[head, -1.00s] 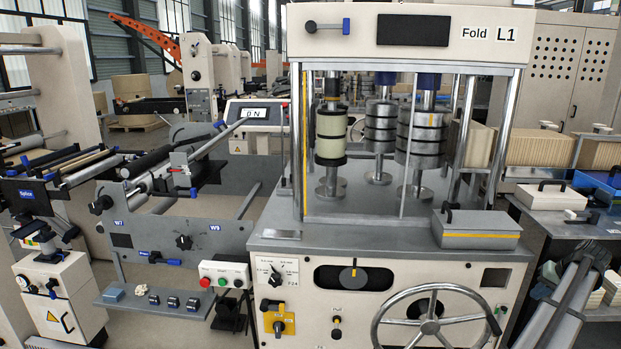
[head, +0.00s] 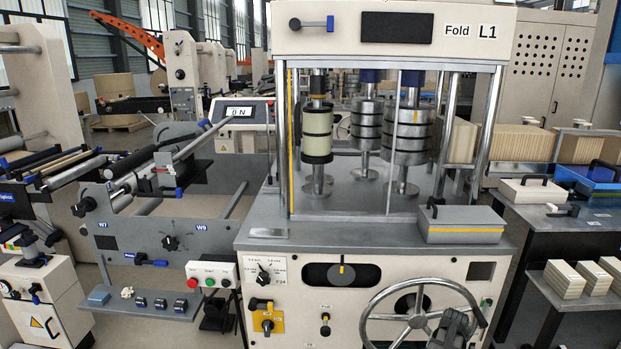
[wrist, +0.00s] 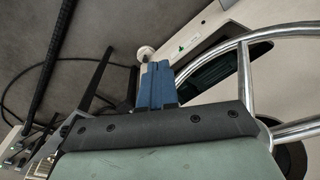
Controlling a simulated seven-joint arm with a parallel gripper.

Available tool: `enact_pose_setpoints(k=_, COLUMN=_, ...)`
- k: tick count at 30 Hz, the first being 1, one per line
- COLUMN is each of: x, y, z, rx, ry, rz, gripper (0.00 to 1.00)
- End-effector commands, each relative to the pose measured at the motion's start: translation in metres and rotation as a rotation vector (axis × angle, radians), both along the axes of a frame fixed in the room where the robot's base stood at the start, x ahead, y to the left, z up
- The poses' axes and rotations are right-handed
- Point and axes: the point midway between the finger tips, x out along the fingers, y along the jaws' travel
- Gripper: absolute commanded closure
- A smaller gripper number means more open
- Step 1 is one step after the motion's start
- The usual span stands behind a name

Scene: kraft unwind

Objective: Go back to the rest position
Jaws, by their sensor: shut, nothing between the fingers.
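My gripper (wrist: 155,68) shows in the wrist view as two blue fingers pressed together, with nothing between them. The handwheel (wrist: 246,80) is at the right of that view, apart from the fingers in the picture. In the head view the silver handwheel (head: 374,318) is on the machine's lower front. A dark grey part of my arm shows in front of its right side, at the bottom edge. The fingertips cannot be made out in the head view.
The machine's front panel carries a yellow switch plate (head: 266,318) and a dial. A grey lidded box (head: 461,224) sits on the machine's right ledge. A side table with stacked cartons (head: 565,280) stands at the right. A button box (head: 211,273) is at the left.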

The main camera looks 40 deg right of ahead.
Motion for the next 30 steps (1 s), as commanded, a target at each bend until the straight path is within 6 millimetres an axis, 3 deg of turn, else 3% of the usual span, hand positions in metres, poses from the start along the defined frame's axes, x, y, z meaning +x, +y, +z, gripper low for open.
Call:
enact_pose_setpoints(k=1, x=0.014, y=0.025, z=-0.014, rx=0.019, ry=0.014, rz=0.037, gripper=1.00)
enact_pose_setpoints(k=6, x=0.052, y=0.090, z=-0.052, rx=0.073, ry=0.058, rz=0.150, gripper=1.00)
enact_pose_setpoints(k=15, x=0.093, y=0.204, z=-0.105, rx=0.164, ry=0.140, rz=0.348, gripper=1.00)
enact_pose_setpoints(k=22, x=0.105, y=0.288, z=-0.135, rx=0.228, ry=0.204, rz=0.495, gripper=1.00)
enact_pose_setpoints(k=30, x=0.103, y=0.378, z=-0.163, rx=0.295, ry=0.281, rz=0.662, gripper=1.00)
